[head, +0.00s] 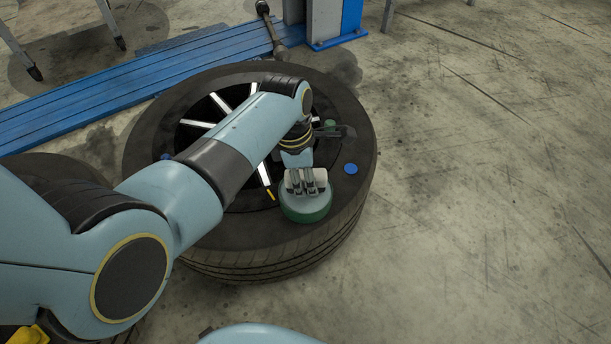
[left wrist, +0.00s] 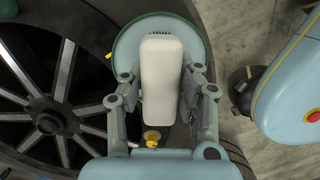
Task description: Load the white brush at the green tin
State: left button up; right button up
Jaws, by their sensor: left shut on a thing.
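The white brush (left wrist: 161,85) is between the fingers of my left gripper (left wrist: 161,95), which is shut on it. In the head view the left gripper (head: 307,182) is over the near right part of a tyre, with the pale brush (head: 292,180) in its fingers. The green tin (head: 306,208) sits on the tyre directly below, green-sided with a pale top. In the left wrist view the tin (left wrist: 128,46) lies behind the brush, partly hidden by it. I cannot tell whether brush and tin touch. My right gripper is not in view.
The tyre (head: 230,255) with a spoked wheel lies flat on the concrete floor. A blue disc (head: 351,169) lies on it, right of the gripper. A blue ramp (head: 90,100) and post (head: 328,20) are behind. The floor at right is clear.

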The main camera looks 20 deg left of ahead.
pick_arm(q)
jog(key=shift+f+b, duration=0.3)
jog(key=shift+f, duration=0.2)
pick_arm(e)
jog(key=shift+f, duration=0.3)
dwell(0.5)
pick_arm(q)
jog(key=shift+s+f, duration=0.1)
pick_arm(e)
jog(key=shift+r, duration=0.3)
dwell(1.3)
pick_arm(q)
jog(key=shift+r+p, duration=0.2)
jog(key=shift+p, duration=0.2)
jog(key=shift+r+p, duration=1.15)
jog(key=shift+r, duration=0.05)
jog(key=shift+r+p, duration=2.05)
jog(key=shift+r, duration=0.05)
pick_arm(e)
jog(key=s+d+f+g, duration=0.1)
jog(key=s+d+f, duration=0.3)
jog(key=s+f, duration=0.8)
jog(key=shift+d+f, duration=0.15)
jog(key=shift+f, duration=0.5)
